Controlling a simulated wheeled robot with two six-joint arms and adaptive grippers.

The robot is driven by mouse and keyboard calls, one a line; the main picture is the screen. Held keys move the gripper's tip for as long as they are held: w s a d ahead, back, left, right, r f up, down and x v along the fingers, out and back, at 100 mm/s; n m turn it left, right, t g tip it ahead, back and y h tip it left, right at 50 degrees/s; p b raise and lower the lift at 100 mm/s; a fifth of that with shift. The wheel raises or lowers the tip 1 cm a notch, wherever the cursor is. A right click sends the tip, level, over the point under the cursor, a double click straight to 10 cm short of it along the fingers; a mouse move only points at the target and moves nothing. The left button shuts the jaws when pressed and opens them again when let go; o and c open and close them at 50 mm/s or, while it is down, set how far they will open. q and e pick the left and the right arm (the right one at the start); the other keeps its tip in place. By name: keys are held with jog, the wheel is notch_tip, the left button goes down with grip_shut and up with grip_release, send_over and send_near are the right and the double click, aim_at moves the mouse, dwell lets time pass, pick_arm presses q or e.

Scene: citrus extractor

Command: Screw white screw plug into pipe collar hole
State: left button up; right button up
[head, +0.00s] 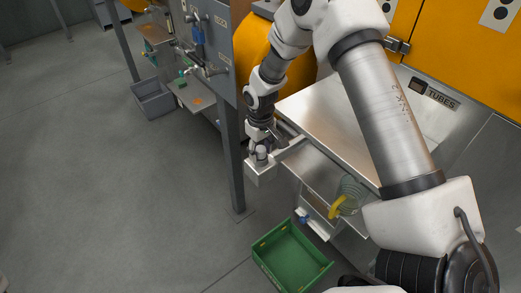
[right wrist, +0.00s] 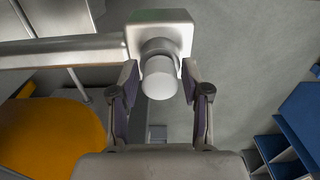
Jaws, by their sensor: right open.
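The white screw plug (right wrist: 159,82) is a short pale cylinder in the right wrist view, its end facing the camera. It sits at a grey round collar on a square metal block (right wrist: 158,16) at the end of a metal arm or pipe. In the head view this block (head: 253,178) projects from the steel table's left corner. My right gripper (right wrist: 160,76) is open, with one finger on each side of the plug and a visible gap at each side. In the head view my right gripper (head: 261,146) is directly above the block. The collar hole and any thread are hidden. My left gripper is out of view.
A steel table (head: 325,128) stands beside the block, under my right arm. A green crate (head: 315,270) and a grey crate (head: 153,101) are on the floor. A yellow-handled coiled hose (head: 338,207) hangs below the table. The floor at the left is clear.

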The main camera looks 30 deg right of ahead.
jog(key=shift+n, duration=0.4)
jog(key=c, duration=0.6)
jog(key=m, duration=0.6)
jog(key=shift+m, duration=0.4)
jog(key=shift+c, duration=0.2)
jog(key=m, duration=0.5)
jog(key=o, duration=0.6)
jog(key=shift+o, duration=0.2)
